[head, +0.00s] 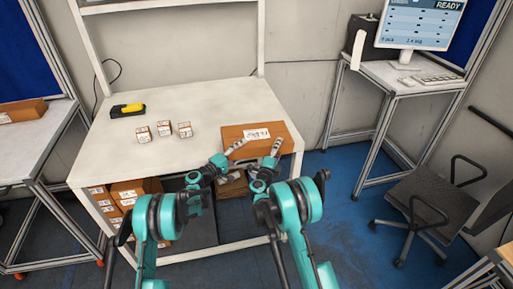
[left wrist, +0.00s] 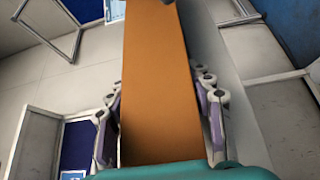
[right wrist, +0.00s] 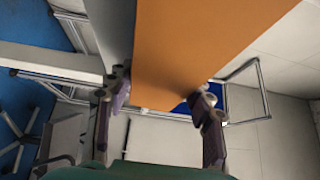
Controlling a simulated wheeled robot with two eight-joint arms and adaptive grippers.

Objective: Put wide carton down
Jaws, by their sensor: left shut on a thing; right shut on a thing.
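The wide carton (head: 285,130) is a brown box with a white label on its near face. It is at the right front part of the white table (head: 180,90); I cannot tell whether it touches the top. My left gripper (head: 236,146) is shut on the carton's left part; the carton fills the middle of the left wrist view (left wrist: 160,80) between the fingers. My right gripper (head: 276,147) is shut on the carton further right, and the carton also shows between its fingers in the right wrist view (right wrist: 190,50). The carton's underside is hidden in the head view.
A yellow and black scanner (head: 128,110) and small labelled boxes (head: 164,128) are on the table's left part. Brown boxes (head: 125,190) are stacked on the shelf below. A monitor desk (head: 410,75) and a chair (head: 430,205) stand at the right. The table's back middle is clear.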

